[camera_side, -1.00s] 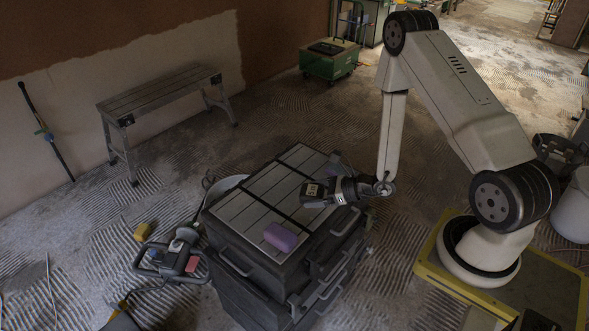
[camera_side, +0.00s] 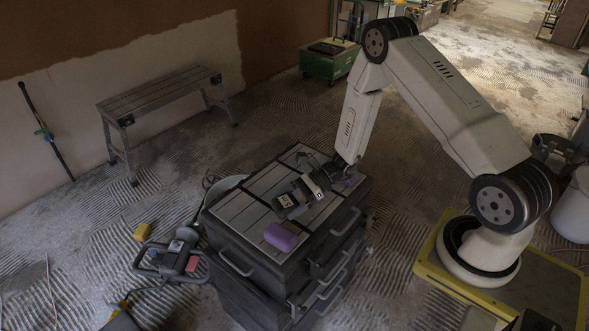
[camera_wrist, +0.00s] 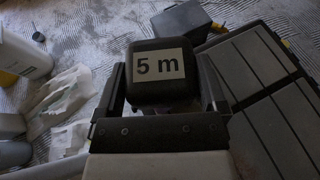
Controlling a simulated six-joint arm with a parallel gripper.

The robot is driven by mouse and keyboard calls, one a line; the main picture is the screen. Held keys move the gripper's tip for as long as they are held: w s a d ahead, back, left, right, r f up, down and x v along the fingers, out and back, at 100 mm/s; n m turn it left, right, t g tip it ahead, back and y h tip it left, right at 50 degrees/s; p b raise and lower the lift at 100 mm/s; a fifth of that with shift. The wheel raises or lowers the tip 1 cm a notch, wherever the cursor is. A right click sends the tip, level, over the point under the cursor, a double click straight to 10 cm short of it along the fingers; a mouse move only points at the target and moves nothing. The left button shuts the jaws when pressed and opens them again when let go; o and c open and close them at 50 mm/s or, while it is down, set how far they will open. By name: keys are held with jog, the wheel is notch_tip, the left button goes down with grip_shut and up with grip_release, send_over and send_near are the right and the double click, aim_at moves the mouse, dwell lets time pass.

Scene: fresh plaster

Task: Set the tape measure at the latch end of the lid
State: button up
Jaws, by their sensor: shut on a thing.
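The tape measure (camera_wrist: 163,68) is a black rounded block with a white "5 m" label. My gripper (camera_side: 292,200) is shut on it, with one finger on each side in the wrist view (camera_wrist: 163,88). In the side view the tape measure (camera_side: 286,206) appears over the middle of the lid, tilted; its gap to the lid is unclear. The lid (camera_side: 238,214) is dark with grey panels and tops a stack of black cases. It shows at the right in the wrist view (camera_wrist: 250,62). Latch-like hardware (camera_side: 316,270) is on the stack's right side, in shadow.
A purple block (camera_side: 281,237) lies on the lid's near end. A purple patch (camera_side: 350,184) shows at the far right, partly hidden by my arm. A power tool (camera_side: 177,257) and a yellow block (camera_side: 142,232) are on the floor at left. A step bench (camera_side: 160,98) stands behind.

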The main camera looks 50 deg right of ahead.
jog(key=shift+w, duration=0.1)
jog(key=w+f, duration=0.4)
jog(key=w, duration=0.5)
send_over(254, 217)
jog(key=s, duration=0.1)
notch_tip(254, 217, down, 4)
jog(key=shift+s+f, duration=0.15)
jog(key=shift+f, duration=0.1)
jog(key=shift+w+f, duration=0.45)
jog(key=shift+f, duration=0.05)
jog(key=shift+w+f, duration=0.1)
jog(key=shift+w+f, duration=0.1)
jog(key=shift+f, duration=1.5)
jog(key=shift+f, duration=0.15)
